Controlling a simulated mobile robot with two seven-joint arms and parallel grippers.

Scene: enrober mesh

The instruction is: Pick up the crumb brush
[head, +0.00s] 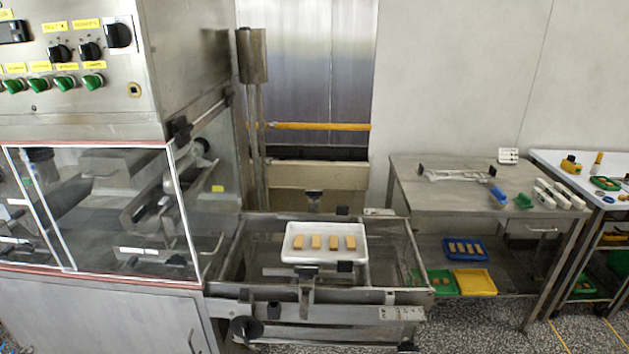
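I cannot tell for sure which thing is the crumb brush. Small items lie on the right part of the steel table (430,196): a blue piece (498,196) and, just right of it, a green piece (522,202). Either is too small to identify as a brush. Neither of my grippers shows in the head view, and nothing is seen held.
The enrober (75,110) with its clear guard fills the left. A white tray (325,229) of several biscuits sits on its outfeed frame. White blocks (556,194) stand at the table's right end. Blue (482,257) and yellow (474,282) trays lie on the lower shelf.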

